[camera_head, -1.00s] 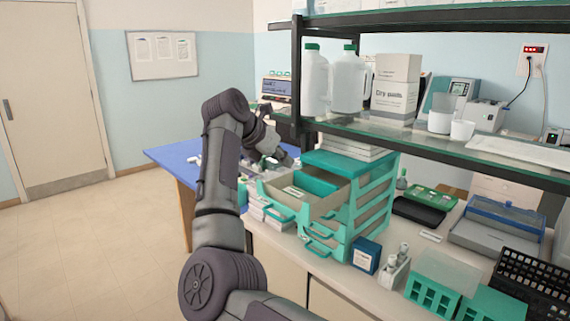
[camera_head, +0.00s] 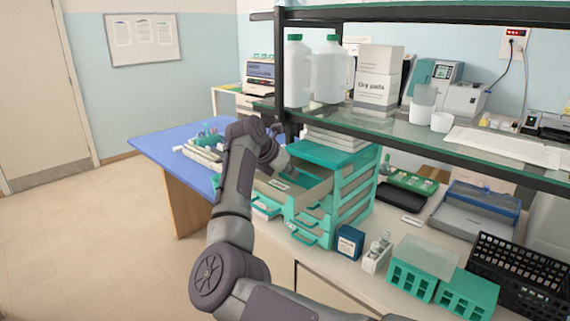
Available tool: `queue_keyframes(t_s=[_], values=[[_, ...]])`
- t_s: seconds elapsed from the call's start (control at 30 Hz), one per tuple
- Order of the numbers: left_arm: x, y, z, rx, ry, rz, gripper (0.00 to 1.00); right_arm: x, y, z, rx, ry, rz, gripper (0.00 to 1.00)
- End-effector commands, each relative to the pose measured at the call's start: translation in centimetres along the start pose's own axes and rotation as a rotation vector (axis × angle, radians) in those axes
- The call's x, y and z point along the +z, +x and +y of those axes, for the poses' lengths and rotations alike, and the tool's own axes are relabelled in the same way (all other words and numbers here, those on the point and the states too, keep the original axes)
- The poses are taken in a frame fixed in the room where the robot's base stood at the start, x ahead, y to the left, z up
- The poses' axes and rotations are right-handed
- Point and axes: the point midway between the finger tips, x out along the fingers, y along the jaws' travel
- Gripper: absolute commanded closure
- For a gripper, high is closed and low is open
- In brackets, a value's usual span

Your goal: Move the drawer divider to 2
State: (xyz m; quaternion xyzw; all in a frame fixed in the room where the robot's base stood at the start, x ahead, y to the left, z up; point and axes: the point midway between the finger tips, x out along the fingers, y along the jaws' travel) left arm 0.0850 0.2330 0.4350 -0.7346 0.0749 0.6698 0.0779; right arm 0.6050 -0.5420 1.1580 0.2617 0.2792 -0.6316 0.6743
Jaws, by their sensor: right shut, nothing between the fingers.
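A teal drawer cabinet (camera_head: 352,194) stands on the bench, with its top drawer (camera_head: 312,199) pulled out toward the left. A small white label shows on the drawer. A teal surface (camera_head: 314,174) shows inside the drawer; I cannot tell whether it is the divider. The divider and any position numbers cannot be made out. My own arm partly hides the drawer's left end. My left gripper is not in view.
Above the cabinet runs a glass shelf (camera_head: 420,140) with white jugs (camera_head: 330,75) and a box (camera_head: 377,80). A blue table (camera_head: 165,148) is behind my arm.

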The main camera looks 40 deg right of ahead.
Motion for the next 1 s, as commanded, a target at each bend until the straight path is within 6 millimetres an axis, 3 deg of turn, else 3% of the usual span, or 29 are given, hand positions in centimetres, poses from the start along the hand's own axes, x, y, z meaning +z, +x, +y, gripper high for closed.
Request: queue_keyframes(t_s=[0.37, 0.6, 1.0], values=[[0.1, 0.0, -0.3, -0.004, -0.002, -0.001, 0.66, 0.0, 0.4, 0.0, -0.001, 0.000, 0.000, 1.00], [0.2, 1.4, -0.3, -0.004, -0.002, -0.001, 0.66, 1.1, 1.7, 0.0, 0.000, 0.001, 0.001, 1.00], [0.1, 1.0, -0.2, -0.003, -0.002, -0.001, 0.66, 1.3, 1.2, 0.0, 0.000, 0.000, 0.000, 1.00]])
